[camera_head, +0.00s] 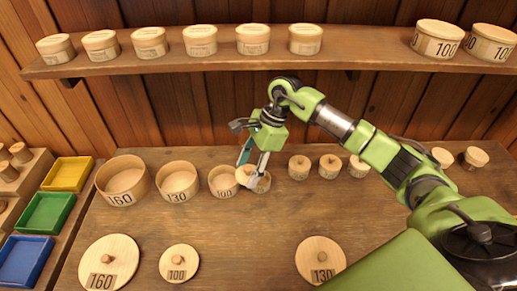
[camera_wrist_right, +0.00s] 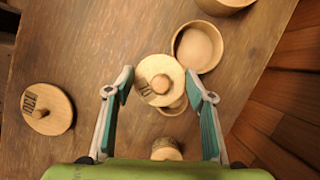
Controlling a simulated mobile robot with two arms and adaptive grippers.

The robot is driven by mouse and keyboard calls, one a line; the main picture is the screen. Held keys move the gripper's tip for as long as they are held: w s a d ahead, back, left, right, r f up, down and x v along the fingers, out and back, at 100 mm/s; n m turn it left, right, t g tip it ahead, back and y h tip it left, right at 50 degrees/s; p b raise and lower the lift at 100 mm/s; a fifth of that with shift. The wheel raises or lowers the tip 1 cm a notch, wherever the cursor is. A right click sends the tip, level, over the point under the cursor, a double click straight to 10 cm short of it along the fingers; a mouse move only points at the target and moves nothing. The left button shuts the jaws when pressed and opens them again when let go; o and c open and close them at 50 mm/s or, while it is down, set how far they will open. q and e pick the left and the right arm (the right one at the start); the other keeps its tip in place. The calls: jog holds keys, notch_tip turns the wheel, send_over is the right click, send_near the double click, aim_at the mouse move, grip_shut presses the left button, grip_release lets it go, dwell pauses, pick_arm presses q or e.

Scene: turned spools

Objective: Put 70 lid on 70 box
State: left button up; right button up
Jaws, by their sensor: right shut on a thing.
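The 70 lid (camera_wrist_right: 152,70), a pale wooden disc with a round knob and a dark label, is between the fingertips of my right gripper (camera_wrist_right: 160,80). My right gripper (camera_head: 254,170) is shut on it. In the head view the lid (camera_head: 243,176) is partly covered by the fingers. The 70 box (camera_wrist_right: 176,107) is small and round and shows below the lid, which covers part of its opening; the lid is off-centre toward the 100 box. In the head view the 70 box (camera_head: 262,184) is mostly behind the fingers. My left gripper is not in view.
The open 100 box (camera_head: 222,183) stands close on the left, then the 130 box (camera_head: 177,182) and 160 box (camera_head: 123,181). Small lidded containers (camera_head: 299,168) stand to the right. The 160 lid (camera_head: 108,262), 100 lid (camera_head: 179,263) and 130 lid (camera_head: 320,260) lie in front.

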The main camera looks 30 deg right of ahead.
jog(key=shift+w+d+f+m+t+h+b, duration=0.1)
jog(key=shift+w+d+f+m+t, duration=0.25)
jog(key=shift+d+f+m, duration=0.55)
jog(key=shift+w+d+f+m+t+h+b, duration=0.1)
jog(key=shift+w+d+f+m+t, duration=0.25)
jog(key=shift+d+f+m, duration=0.55)
jog(key=shift+w+d+f+m+t+h+b, duration=0.1)
jog(key=shift+w+d+f+m+t, duration=0.1)
jog(key=shift+w+d+f+m, duration=0.5)
pick_arm(q)
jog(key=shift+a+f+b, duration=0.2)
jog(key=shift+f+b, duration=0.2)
jog(key=shift+b, duration=0.1)
pick_arm(e)
jog(key=shift+s+d+f, duration=0.1)
jog(key=shift+s+f, duration=0.05)
jog(key=shift+f, duration=0.45)
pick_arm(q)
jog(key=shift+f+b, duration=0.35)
pick_arm(e)
jog(key=shift+f, duration=0.15)
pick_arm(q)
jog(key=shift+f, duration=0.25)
